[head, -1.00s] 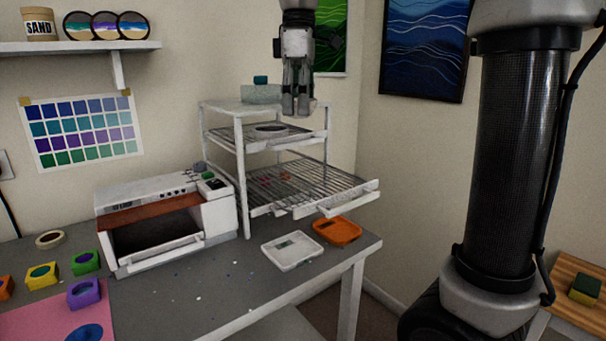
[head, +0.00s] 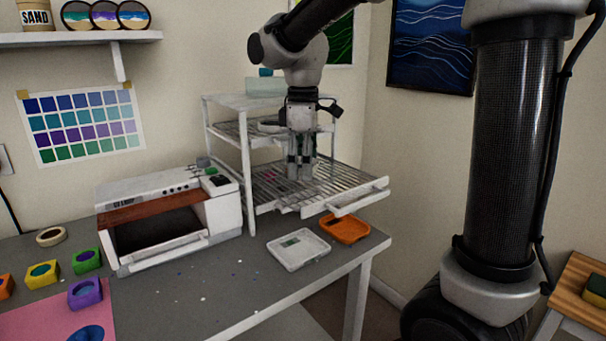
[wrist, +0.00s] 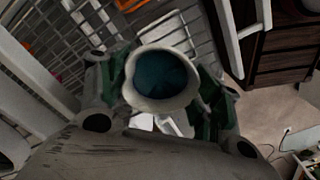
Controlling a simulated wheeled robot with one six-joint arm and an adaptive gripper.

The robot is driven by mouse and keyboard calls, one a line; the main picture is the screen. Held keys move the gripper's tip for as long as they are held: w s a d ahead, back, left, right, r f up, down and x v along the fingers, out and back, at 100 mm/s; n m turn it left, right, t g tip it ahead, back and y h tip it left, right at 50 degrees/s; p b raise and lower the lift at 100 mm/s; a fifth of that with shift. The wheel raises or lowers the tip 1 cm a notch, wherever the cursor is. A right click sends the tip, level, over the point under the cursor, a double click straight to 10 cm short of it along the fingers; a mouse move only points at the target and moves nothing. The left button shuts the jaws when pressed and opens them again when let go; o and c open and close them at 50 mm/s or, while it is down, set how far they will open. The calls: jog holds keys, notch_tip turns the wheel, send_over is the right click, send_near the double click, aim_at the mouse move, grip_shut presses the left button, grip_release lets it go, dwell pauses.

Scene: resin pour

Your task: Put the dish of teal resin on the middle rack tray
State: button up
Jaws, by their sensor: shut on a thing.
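My gripper (head: 300,178) points down over the pulled-out wire tray (head: 352,186) of the white rack. In the wrist view its fingers (wrist: 160,98) are shut on a pale round dish of teal resin (wrist: 162,75), one finger on each side. The dish looks roughly level. In the head view I cannot make out the held dish. I cannot tell whether it touches the wires below. Another pale round dish (head: 268,127) sits on the wire shelf above, partly behind my gripper.
The white rack (head: 247,170) has a top panel and posts close to my gripper. A white machine (head: 170,215) stands left of the rack. Small pink bits (head: 273,174) show on the pulled-out tray.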

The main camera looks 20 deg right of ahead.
jog(key=shift+f, duration=1.3)
jog(key=o, duration=0.8)
jog(key=shift+f, duration=0.15)
jog(key=shift+c, duration=0.2)
notch_tip(320, 180, up, 11)
jog(key=s+d+f+m+t, duration=0.2)
jog(key=s+d+f+m, duration=0.2)
jog(key=s, duration=0.6)
jog(key=s+d+f+m+t, duration=0.2)
jog(key=s+d+f+m, duration=0.2)
jog(key=s+d+m, duration=0.4)
jog(key=s+d, duration=0.1)
jog(key=d, duration=0.2)
jog(key=shift+s+f+m, duration=0.3)
jog(key=shift+s+f, duration=0.05)
jog(key=shift+s, duration=0.05)
